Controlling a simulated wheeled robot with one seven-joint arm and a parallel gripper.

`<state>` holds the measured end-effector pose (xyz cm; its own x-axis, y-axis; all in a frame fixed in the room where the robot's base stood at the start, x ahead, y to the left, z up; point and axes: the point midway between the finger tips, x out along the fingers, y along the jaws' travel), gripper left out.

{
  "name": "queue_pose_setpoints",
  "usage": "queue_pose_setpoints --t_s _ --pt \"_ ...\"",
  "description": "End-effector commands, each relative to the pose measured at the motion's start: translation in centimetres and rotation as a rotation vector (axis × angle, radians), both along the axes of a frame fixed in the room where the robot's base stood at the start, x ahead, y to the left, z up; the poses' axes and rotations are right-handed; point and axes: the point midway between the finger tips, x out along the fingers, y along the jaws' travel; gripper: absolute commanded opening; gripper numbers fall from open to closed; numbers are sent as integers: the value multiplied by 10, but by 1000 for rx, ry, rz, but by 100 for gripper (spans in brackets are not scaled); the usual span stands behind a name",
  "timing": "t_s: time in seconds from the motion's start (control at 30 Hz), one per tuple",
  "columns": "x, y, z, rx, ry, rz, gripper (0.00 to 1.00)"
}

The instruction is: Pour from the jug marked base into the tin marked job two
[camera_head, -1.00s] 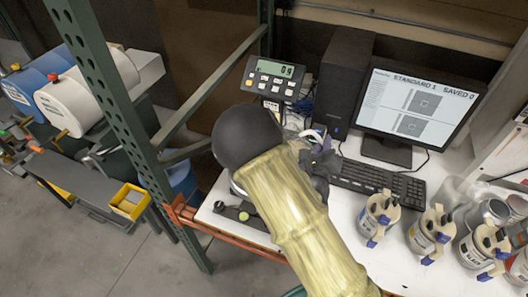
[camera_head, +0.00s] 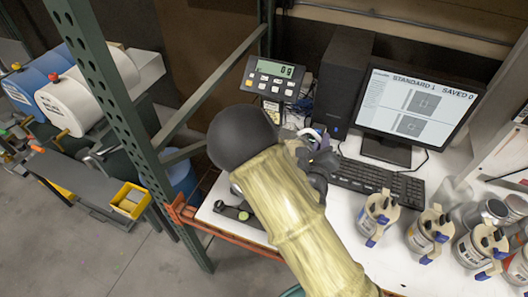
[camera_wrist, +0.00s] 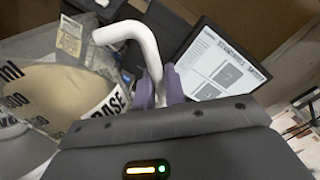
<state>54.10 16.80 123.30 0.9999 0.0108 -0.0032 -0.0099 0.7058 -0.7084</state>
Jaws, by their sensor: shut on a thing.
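The jug marked base (camera_wrist: 112,104) is large at the left of the wrist view, tilted in the picture, with beige content showing through its clear wall and black volume marks. My gripper (camera_wrist: 160,86) has its purple fingers shut on the jug's white handle (camera_wrist: 143,38). In the head view my gripper (camera_head: 319,158) is over the bench beside the scale display, and my arm hides most of the jug. I cannot make out a tin marked job two; my arm covers the area by the scale.
The scale display (camera_head: 276,79) reads 0 g. A monitor (camera_head: 418,105), keyboard (camera_head: 378,181) and computer tower (camera_head: 343,75) stand behind and to the right. Several handled containers (camera_head: 428,234) line the bench's right. A green rack post (camera_head: 125,125) rises at left.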

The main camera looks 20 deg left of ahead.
Motion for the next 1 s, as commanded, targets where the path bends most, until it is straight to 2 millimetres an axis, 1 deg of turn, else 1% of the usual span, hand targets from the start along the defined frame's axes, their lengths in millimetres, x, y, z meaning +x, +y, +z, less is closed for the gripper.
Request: queue_pose_setpoints --t_s 0.07,1.0 --pt "1 1 3 -1 -5 -1 0" --pt "1 3 5 -49 -4 -3 0"
